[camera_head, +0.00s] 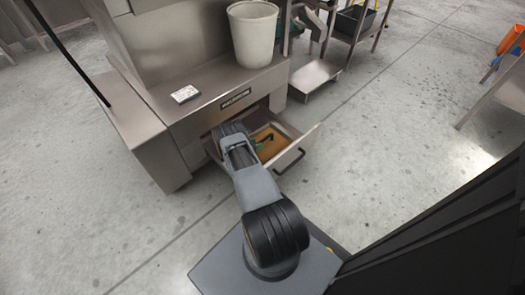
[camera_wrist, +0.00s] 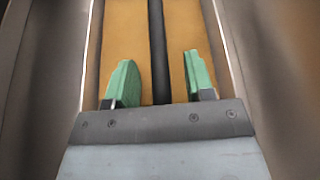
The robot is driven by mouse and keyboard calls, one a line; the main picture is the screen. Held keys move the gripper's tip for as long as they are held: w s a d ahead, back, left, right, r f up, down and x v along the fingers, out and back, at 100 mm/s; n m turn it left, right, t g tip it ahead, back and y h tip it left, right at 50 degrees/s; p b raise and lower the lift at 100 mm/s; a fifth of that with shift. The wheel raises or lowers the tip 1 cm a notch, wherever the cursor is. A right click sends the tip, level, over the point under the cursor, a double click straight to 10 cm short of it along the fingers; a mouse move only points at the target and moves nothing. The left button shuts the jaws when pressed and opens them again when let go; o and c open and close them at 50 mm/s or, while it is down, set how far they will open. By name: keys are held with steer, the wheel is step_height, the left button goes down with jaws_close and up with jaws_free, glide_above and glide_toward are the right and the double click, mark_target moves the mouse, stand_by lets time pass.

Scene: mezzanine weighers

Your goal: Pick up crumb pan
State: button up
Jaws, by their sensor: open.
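The crumb pan (camera_head: 272,149) shows as a tan surface inside an open steel drawer (camera_head: 306,139) at the machine's base. In the wrist view the tan pan (camera_wrist: 188,22) fills the middle, with pale rims on both sides. A black bar (camera_wrist: 158,40), apparently the pan's handle, runs lengthwise between my fingers. My gripper (camera_wrist: 160,82) is open, its green fingertips on either side of the bar and apart from it. In the head view my arm hides part of the drawer, and my gripper (camera_head: 261,144) is only partly visible over the pan.
The drawer front has a black handle (camera_head: 290,162). Above stands the steel machine (camera_head: 215,90) with a white bucket (camera_head: 252,38) and a small label card (camera_head: 185,94) on its ledge. A steel rack (camera_head: 345,40) stands behind.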

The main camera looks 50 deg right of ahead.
steer(key=shift+s+d+f, duration=0.1)
steer(key=shift+d+f, duration=0.15)
steer(key=shift+d, duration=0.3)
steer(key=shift+c, duration=0.3)
jaws_close()
steer(key=shift+r, duration=0.15)
stand_by(0.5)
